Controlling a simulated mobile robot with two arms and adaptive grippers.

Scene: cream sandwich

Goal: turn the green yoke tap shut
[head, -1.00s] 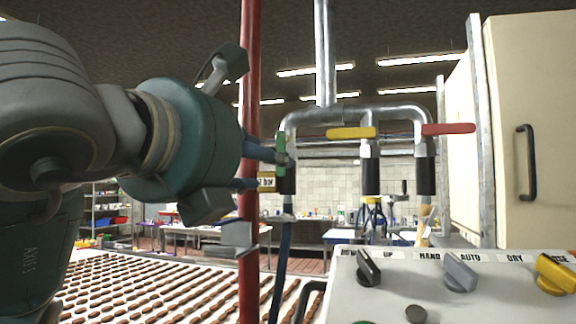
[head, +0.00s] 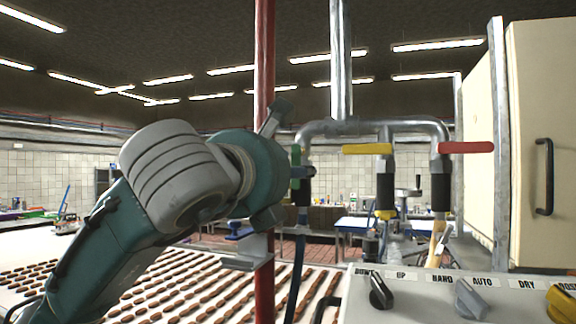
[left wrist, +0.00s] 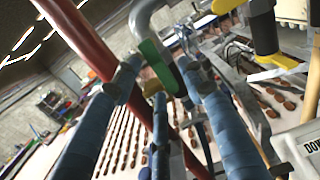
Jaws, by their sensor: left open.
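The green yoke tap's handle (head: 296,157) is on the leftmost branch of a grey metal pipe, above a black sleeve. It looks narrow and roughly upright in the head view. In the left wrist view the green handle (left wrist: 158,65) runs slantwise between my blue-wrapped fingers. My left gripper (head: 303,173) is open at the tap; its wrist hides most of the fingers in the head view. In the left wrist view my left gripper (left wrist: 160,82) has its fingertips around the handle. Whether they touch it I cannot tell. My right gripper is not in view.
A red upright pipe (head: 264,75) stands close to the left of the tap. Yellow (head: 366,149) and red (head: 466,147) levers lie level on the neighbouring branches. A control panel (head: 420,300) with knobs is at lower right. A conveyor (head: 150,300) with rows of brown bars runs below.

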